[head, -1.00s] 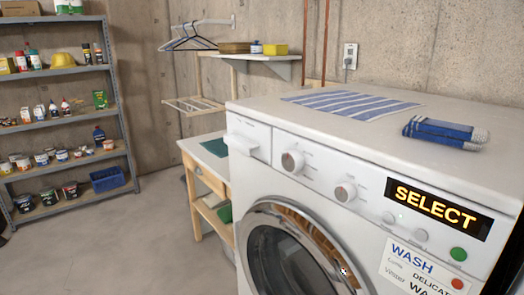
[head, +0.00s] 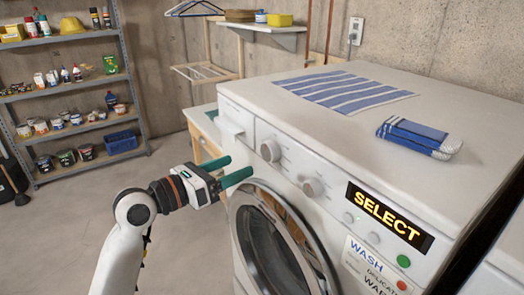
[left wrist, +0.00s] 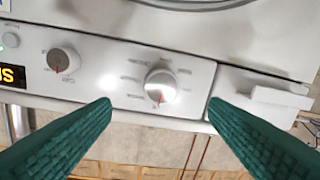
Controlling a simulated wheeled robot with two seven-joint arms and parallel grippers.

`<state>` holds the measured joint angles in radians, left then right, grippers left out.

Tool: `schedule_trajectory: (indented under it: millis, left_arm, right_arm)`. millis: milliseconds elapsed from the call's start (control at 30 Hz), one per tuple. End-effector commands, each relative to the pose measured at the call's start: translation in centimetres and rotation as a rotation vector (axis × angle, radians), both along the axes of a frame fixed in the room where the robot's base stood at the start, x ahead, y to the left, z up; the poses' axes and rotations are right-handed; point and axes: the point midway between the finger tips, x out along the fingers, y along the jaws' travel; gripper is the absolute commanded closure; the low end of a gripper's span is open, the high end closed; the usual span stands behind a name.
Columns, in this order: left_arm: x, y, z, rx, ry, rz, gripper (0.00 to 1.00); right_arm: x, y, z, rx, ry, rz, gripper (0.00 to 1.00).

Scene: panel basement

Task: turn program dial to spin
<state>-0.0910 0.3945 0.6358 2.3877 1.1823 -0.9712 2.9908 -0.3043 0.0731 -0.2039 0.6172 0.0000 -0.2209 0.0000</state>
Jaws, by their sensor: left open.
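The white washing machine (head: 340,130) has two round knobs on its front panel. The larger left dial (head: 270,150) has marks around it, too small to read; it also shows in the left wrist view (left wrist: 161,86), with a red pointer line. The second knob (head: 312,187) is to its right; it also shows in the left wrist view (left wrist: 63,60), which is turned upside down. The display (head: 389,218) reads SELECT. My left gripper (head: 239,168) is open and empty, its green fingers left of the larger dial. In the wrist view the dial lies between the fingertips, apart from them.
A striped cloth (head: 340,88) and a folded blue-and-white cloth (head: 420,137) lie on the machine's top. A green button (head: 403,261) and red button (head: 401,285) sit at the panel's right.

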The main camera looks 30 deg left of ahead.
Motion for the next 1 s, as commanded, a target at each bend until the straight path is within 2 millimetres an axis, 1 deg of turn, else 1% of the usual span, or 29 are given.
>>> schedule_trajectory:
  millis: [33, 200, 400, 600, 833, 867, 1000]
  left_arm:
    - [1.1, -0.3, 0.4, -0.004, -0.002, -0.001, 0.31]
    - [4.4, -1.3, 0.3, -0.003, -0.002, 0.001, 0.31]
    - [7.2, -2.2, 0.2, -0.001, -0.002, 0.001, 0.31]
    - [8.2, -2.6, 0.0, 0.002, -0.001, 0.002, 0.31]
    - [8.3, -2.6, 0.0, 0.002, -0.001, 0.002, 0.31]
    - [8.3, -2.6, 0.0, 0.002, -0.001, 0.002, 0.33]
    - [8.3, -2.6, 0.0, 0.002, -0.001, 0.002, 0.55]
  right_arm:
    - [0.2, -0.2, 0.6, -0.002, -0.003, 0.000, 0.64]
    - [0.5, -0.7, 1.4, -0.008, -0.007, -0.003, 0.64]
    - [0.5, -0.8, 2.0, -0.009, -0.008, -0.003, 0.64]
    - [0.6, -0.8, 2.2, -0.009, -0.009, -0.003, 0.64]
    - [0.6, -0.8, 2.2, -0.009, -0.009, -0.003, 0.64]
    - [0.6, -0.8, 2.2, -0.009, -0.009, -0.003, 0.64]
    - [0.6, -0.7, 2.2, -0.008, -0.009, -0.002, 0.64]
